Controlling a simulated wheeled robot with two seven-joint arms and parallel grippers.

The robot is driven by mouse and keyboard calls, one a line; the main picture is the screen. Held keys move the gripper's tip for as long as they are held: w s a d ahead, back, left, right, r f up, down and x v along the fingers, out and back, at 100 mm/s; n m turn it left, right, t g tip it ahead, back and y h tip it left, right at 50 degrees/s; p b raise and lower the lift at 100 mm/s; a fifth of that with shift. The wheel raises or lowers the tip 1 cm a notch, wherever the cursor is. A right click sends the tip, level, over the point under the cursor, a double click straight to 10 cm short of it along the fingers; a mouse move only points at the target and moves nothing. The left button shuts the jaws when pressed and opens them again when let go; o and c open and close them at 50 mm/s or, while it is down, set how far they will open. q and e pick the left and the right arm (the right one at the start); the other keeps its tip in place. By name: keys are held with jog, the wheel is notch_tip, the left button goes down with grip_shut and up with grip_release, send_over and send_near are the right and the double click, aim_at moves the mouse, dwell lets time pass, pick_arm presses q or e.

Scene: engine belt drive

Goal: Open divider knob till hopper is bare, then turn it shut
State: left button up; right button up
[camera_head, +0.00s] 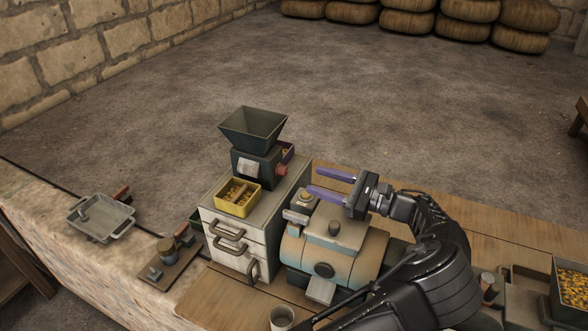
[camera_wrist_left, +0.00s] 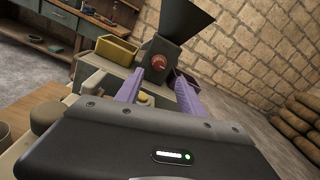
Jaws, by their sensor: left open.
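The dark green hopper (camera_head: 253,128) stands on its divider body on top of a drawer cabinet; I see no grain on the part of its inside that shows. The red divider knob (camera_head: 282,170) is on the body's right side; it faces me in the left wrist view (camera_wrist_left: 158,62). A yellow box (camera_head: 226,209) holding yellow grain sits in front of the body. A purple box (camera_head: 288,150) is behind it, its contents mostly hidden. My left gripper (camera_head: 318,184), with purple fingers, is open and empty, pointing at the knob from the right and apart from it. My right gripper is not in view.
A tan-and-blue motor-like machine (camera_head: 330,248) stands under my left gripper. A grey tray (camera_head: 102,219) lies on the stone ledge at left. A cup (camera_head: 282,319) stands at the front. A box of yellow grain (camera_head: 572,290) is at the far right. The bench behind my gripper is clear.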

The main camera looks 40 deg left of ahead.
aim_at(287, 171)
pick_arm(q)
jog(key=shift+s, duration=0.1)
jog(key=shift+a, duration=0.1)
jog(key=p+x, duration=0.2)
jog(key=x, duration=0.4)
jog(key=shift+a+r+p, duration=0.1)
jog(key=shift+a+p, duration=0.1)
jog(key=shift+p, duration=0.1)
jog(key=shift+s+a, duration=0.15)
jog(key=shift+a, duration=0.4)
grip_shut()
